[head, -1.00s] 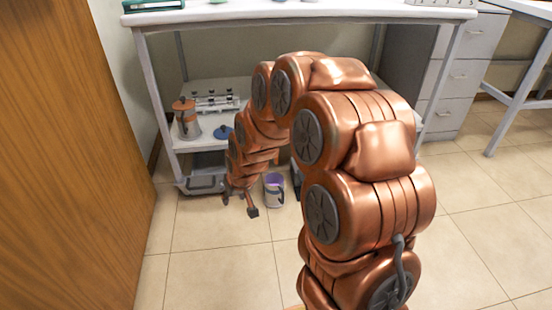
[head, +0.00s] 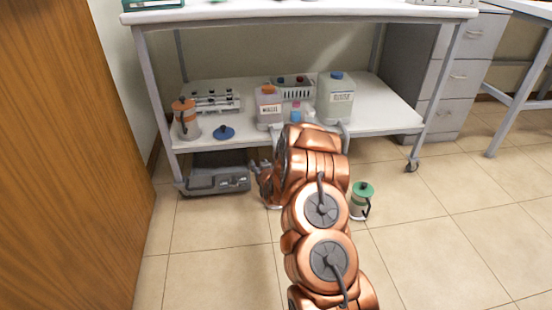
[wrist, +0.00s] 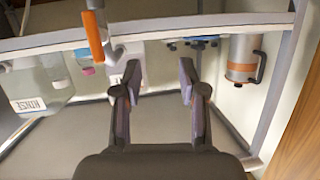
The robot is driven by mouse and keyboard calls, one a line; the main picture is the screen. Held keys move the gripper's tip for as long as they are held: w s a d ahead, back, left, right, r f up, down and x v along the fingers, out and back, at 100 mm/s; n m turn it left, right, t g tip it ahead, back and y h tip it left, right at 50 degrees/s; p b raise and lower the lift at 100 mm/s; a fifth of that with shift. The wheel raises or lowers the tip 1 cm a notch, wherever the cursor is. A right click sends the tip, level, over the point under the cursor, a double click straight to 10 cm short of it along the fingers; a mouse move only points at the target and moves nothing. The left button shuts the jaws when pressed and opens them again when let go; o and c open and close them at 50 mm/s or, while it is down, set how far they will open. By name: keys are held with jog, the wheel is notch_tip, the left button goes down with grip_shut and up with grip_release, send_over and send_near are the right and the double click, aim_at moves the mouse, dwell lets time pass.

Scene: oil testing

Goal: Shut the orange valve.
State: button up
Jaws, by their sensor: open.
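The wrist view is upside down. An orange lever (wrist: 94,38), which looks like the orange valve's handle, crosses in front of the shelf's front edge, left of my fingers. Its body is mostly out of frame at the top. In the wrist view my gripper (wrist: 160,77) is open, with its two fingers apart and nothing between them. The lever is beside the fingers, not between them; I see no contact. In the head view my gripper (head: 263,181) is low in front of the lower shelf, partly hidden by my arm. I cannot make out the valve there.
The lower shelf (head: 385,119) holds an orange-topped canister (head: 187,121), an orange-capped jug (head: 268,105) and a blue-capped jug (head: 341,102). A grey tray (head: 218,181) lies below. A green-topped canister (head: 361,200) stands on the floor. A wooden panel (head: 70,150) is at left.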

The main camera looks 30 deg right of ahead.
jog(key=s+d+f+m+t+h, duration=0.1)
jog(key=s+d+f+t+h, duration=0.2)
jog(key=d, duration=0.4)
jog(key=shift+g, duration=0.3)
jog(key=shift+f+b+x, duration=0.1)
jog(key=shift+b+x, duration=0.8)
jog(key=shift+x, duration=1.25)
jog(key=shift+f+b+x, duration=0.15)
jog(key=shift+b+x, duration=0.75)
jog(key=shift+x, duration=1.2)
jog(key=shift+d, duration=0.15)
grip_shut()
